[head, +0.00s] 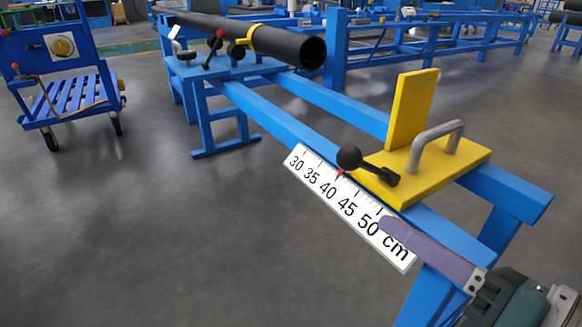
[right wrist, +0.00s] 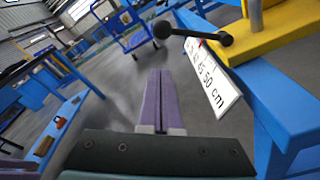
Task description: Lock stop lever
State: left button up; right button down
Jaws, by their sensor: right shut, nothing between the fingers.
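The yellow stop (head: 462,167) sits on the blue rails, with an upright yellow plate and a grey handle (head: 437,137). Its black stop lever (head: 372,168) ends in a ball and points left from its pivot, over the scale side. The lever's ball (right wrist: 162,29) also shows in the right wrist view. A red pointer (head: 340,172) meets the scale near 40. My right gripper (head: 385,223) is shut and empty, its purple fingers over the scale's lower end, below and apart from the lever. The closed fingers (right wrist: 160,75) also show in the right wrist view. My left gripper is not seen.
The white cm scale (head: 318,187) runs along the near blue rail. A black pipe (head: 285,45) lies at the far end, with a yellow clamp (head: 250,38) and red-knobbed lever. A blue cart (head: 70,90) stands at left. The floor left of the rail is clear.

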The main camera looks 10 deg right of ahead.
aim_at(371, 165)
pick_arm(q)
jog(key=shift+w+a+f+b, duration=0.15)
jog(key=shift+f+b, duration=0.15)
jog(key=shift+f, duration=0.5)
pick_arm(e)
jog(key=shift+a+f+n+g+y, duration=0.15)
jog(key=shift+a+f+n+y, duration=0.1)
jog(key=shift+f, duration=0.3)
jog(key=shift+a+f+n+g+y, duration=0.15)
jog(key=shift+f+n, duration=0.1)
jog(key=shift+f, duration=0.3)
jog(key=shift+s, duration=0.1)
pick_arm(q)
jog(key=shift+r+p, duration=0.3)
pick_arm(e)
jog(key=w+a+r, duration=0.1)
jog(key=w+r, duration=0.1)
jog(key=w, duration=0.7)
jog(key=shift+a, duration=0.4)
